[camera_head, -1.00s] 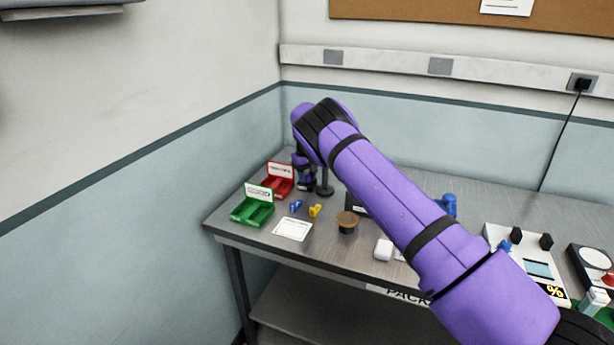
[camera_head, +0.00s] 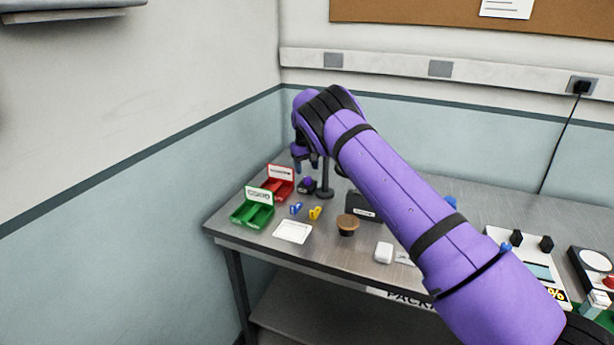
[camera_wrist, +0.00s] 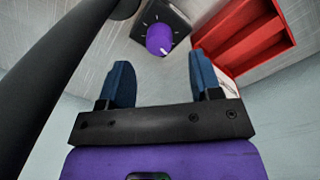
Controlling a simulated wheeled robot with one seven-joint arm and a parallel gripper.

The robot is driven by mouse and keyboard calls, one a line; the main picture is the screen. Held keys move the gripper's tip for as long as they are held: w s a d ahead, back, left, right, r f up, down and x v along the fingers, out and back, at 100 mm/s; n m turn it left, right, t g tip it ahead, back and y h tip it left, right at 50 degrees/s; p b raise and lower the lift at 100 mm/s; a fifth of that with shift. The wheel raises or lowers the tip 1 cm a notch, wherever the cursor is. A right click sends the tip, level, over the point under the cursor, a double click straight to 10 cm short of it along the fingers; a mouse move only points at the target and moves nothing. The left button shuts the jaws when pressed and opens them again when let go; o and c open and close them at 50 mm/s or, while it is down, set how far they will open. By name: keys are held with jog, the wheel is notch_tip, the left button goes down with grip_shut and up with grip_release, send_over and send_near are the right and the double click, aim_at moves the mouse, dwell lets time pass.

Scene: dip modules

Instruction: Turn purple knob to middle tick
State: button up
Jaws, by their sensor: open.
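The purple knob (camera_wrist: 159,38) sits on a dark square base (camera_wrist: 168,20) with small light tick marks around it; a white pointer mark shows on the knob's lower right edge in the wrist view. In the head view the purple knob (camera_head: 308,182) stands on the table between the red bin and a dark stand. My gripper (camera_wrist: 158,75) is open and empty, with its two blue fingers apart. In the head view my gripper (camera_head: 304,170) is above the knob, and the two are apart. Which tick the pointer meets cannot be told.
A red bin (camera_head: 274,187) and a green bin (camera_head: 240,213) stand left of the knob. A dark stand post (camera_head: 325,178) rises close on its right. Blue and yellow clips (camera_head: 315,213), a white card (camera_head: 292,231) and a brown-topped round object (camera_head: 347,222) lie in front.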

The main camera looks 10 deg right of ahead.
aim_at(306, 178)
notch_tip(306, 178, up, 6)
jog(key=shift+a+f, duration=0.1)
dwell(0.4)
